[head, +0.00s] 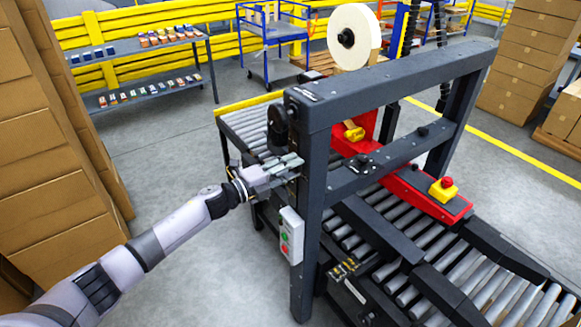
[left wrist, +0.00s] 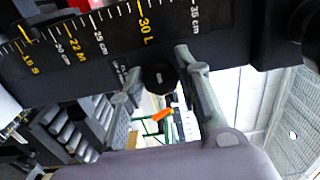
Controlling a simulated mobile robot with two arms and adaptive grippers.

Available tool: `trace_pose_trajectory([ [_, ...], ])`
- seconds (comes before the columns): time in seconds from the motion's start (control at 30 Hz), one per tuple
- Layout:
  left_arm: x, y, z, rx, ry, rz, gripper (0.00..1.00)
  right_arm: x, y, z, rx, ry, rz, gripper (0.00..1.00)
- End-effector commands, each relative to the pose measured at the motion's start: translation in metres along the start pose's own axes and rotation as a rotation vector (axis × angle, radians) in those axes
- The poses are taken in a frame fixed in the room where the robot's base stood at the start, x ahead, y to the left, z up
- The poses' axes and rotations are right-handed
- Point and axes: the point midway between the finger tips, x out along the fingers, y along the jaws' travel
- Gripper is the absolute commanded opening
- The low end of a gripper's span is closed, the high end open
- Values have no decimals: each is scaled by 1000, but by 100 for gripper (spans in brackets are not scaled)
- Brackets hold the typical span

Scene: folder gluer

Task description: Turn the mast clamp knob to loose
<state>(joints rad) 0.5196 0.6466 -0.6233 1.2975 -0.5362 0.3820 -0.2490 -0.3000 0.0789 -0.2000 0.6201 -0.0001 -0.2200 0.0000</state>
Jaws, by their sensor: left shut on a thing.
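The mast clamp knob (left wrist: 158,77) is a round black knob just below the edge of a dark scale plate (left wrist: 95,38) in the left wrist view. My left gripper (left wrist: 158,70) has one finger on each side of the knob and is shut on it. In the head view, my left gripper (head: 292,164) reaches the near side of the dark upright mast (head: 308,200) of the machine. There the fingers hide the knob. I cannot read whether the knob is tight or loose. My right gripper is not in view.
A control box (head: 291,235) with red and green buttons sits on the mast just below my gripper. A roller conveyor (head: 400,232) and a red beam (head: 428,198) lie to the right. Stacked cartons (head: 50,170) stand at left. The floor between is clear.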

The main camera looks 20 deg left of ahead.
Motion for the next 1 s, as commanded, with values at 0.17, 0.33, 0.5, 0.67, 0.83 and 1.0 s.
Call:
trace_pose_trajectory([
  [0.17,0,1,0,-15,-1,1,3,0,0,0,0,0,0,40],
  [0.33,0,1,0,-15,-1,1,3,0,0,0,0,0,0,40],
  [0.5,0,1,0,-15,-1,1,33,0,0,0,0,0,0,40],
  [0.67,0,1,0,-14,-1,1,43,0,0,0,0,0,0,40],
  [0.83,0,0,0,-13,0,1,50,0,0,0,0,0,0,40],
  [1.0,0,0,0,-13,0,0,50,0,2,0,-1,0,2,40],
])
